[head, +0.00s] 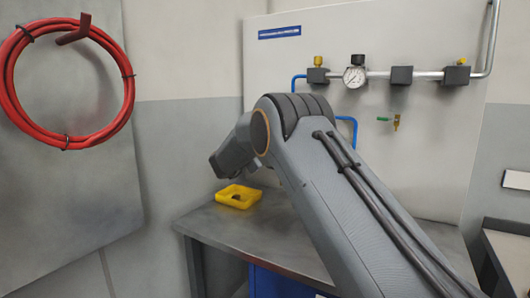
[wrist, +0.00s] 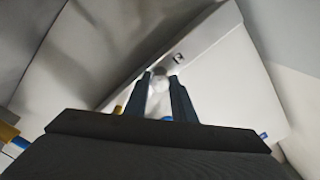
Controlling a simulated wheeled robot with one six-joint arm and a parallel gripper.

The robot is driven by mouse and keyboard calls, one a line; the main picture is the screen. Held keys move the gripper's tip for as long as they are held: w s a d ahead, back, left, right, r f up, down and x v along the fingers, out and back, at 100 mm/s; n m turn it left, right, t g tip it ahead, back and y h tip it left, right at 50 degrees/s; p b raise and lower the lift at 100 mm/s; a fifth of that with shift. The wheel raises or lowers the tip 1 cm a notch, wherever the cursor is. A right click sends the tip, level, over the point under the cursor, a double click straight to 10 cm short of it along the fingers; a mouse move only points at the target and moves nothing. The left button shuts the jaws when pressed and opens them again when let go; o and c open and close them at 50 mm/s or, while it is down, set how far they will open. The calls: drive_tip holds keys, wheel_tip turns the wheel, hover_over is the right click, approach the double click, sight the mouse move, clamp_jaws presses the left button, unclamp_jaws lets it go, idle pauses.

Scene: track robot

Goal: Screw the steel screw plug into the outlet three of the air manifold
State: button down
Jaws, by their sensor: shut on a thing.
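The air manifold (head: 401,75) is a steel pipe with dark blocks on the pale wall panel, at the upper right of the head view. The left and right blocks carry yellow caps on top; the middle block has none. I cannot tell which opening is outlet three. My gripper (wrist: 161,77) shows in the wrist view with its two dark fingers close together. A small grey rounded piece, which looks like the steel screw plug (wrist: 159,71), sits between the fingertips. In the head view my arm hides the plug. The gripper end is well left of and below the manifold.
A yellow tray (head: 224,200) with a small dark item stands on the grey bench (head: 205,222). A pressure gauge (head: 354,76) sits on the pipe. Blue hoses (head: 354,130) and a green-handled brass valve (head: 396,121) are below it. A red hose coil (head: 128,85) hangs at left.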

drive_tip(key=shift+m+b, duration=1.3)
drive_tip(key=shift+m, duration=0.1)
drive_tip(key=c, duration=1.4)
unclamp_jaws()
